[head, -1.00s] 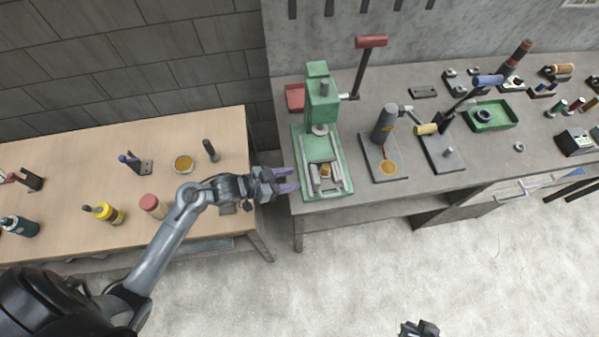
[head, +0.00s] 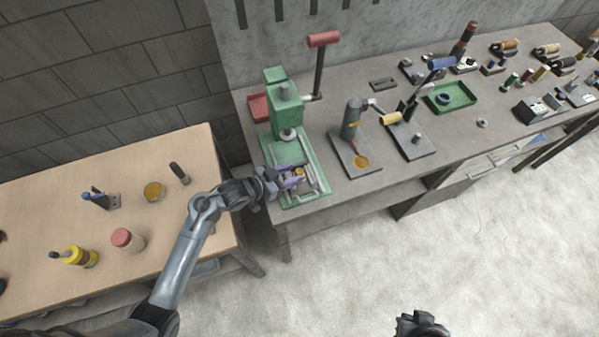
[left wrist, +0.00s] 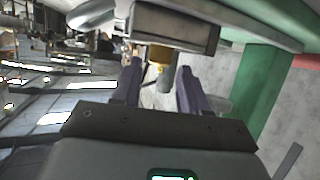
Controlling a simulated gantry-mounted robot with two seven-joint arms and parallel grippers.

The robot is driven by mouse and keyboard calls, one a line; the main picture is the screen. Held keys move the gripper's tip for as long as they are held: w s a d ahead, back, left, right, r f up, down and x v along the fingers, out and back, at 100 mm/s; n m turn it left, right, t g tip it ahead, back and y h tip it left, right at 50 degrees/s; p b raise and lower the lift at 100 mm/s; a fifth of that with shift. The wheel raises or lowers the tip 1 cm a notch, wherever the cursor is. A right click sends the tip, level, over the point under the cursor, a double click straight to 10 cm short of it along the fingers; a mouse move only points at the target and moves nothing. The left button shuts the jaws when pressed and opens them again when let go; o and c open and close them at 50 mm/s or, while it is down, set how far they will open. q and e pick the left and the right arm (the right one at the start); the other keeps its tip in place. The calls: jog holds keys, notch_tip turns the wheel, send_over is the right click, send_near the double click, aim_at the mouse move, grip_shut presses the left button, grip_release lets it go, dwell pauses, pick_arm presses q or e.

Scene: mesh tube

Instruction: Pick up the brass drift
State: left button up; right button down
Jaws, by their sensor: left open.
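A small brass-coloured piece, which looks like the brass drift (head: 300,171), stands in the fixture on the base of the green press (head: 283,108). In the left wrist view the brass piece (left wrist: 160,54) shows ahead, between the lines of the two fingers, beside a grey block. My left gripper (head: 291,183) is open, with its purple fingers at the front of the press base, close to the brass piece. The left wrist view shows the gap between the fingers (left wrist: 159,88); I cannot tell whether they touch anything. A dark part of my right gripper (head: 420,325) shows at the bottom edge.
The press's red-handled lever (head: 324,39) rises at the back right. A black stand with a brass disc (head: 362,162) is right of the press, and a green tray (head: 450,97) lies farther right. A wooden table (head: 60,205) with bottles is at left. The floor in front is clear.

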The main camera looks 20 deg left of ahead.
aim_at(300, 173)
pick_arm(q)
jog(key=shift+x, duration=1.2)
jog(key=shift+c, duration=0.2)
jog(key=c, duration=0.7)
grip_shut()
jog(key=shift+r, duration=0.2)
